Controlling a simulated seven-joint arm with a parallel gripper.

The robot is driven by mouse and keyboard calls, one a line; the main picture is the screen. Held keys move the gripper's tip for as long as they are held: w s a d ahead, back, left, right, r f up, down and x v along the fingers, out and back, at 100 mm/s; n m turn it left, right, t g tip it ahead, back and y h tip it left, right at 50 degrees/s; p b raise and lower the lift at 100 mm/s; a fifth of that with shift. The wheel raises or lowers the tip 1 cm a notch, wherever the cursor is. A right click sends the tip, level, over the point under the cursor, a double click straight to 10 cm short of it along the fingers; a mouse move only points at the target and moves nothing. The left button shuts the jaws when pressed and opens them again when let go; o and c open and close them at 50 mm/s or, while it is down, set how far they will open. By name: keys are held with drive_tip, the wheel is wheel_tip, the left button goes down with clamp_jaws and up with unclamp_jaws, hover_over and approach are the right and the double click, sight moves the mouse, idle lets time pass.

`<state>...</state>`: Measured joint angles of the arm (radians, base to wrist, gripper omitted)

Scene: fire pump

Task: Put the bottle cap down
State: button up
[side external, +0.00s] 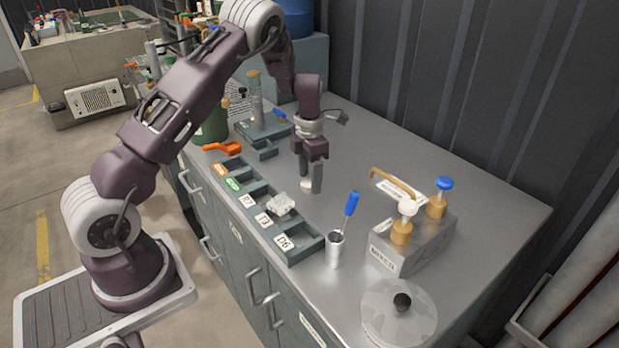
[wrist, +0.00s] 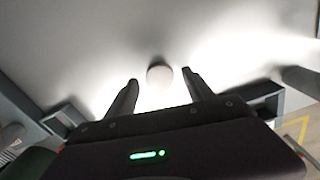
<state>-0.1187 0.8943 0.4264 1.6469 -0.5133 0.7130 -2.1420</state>
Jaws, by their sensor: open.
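The bottle cap (side external: 305,185) is a small, pale, round piece on the metal worktop, right at my fingertips. In the wrist view the cap (wrist: 160,74) shows as a whitish disc between the two fingers, with a visible gap on each side. My gripper (side external: 310,181) points straight down with its fingertips close to the worktop. It is open in the wrist view (wrist: 160,79), and neither finger appears to touch the cap. The fingers hide part of the cap in the side view.
A compartment tray (side external: 262,207) with labels and a grey lump (side external: 281,204) lies left of the gripper. A metal cup with a blue-handled tool (side external: 335,249), a grey bottle box (side external: 385,257) and a round clear lid (side external: 390,325) stand nearer the camera. The worktop (side external: 400,150) is clear behind.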

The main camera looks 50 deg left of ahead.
wheel_tip(320, 180, up, 13)
drive_tip(key=s+d+r+m+t+h, duration=0.1)
drive_tip(key=s+d+r+m+t, duration=0.1)
drive_tip(key=s+d+r+m, duration=0.45)
drive_tip(key=s+d+r+m+t, duration=0.1)
drive_tip(key=s+d+r+m, duration=0.7)
drive_tip(key=m, duration=0.4)
drive_tip(key=s+d+f+m+t+y, duration=0.1)
drive_tip(key=s+d+f+m+t, duration=0.1)
drive_tip(key=s+m, duration=1.3)
drive_tip(key=shift+d+f+t, duration=0.15)
drive_tip(key=shift+d+t, duration=0.15)
drive_tip(key=shift+d, duration=0.25)
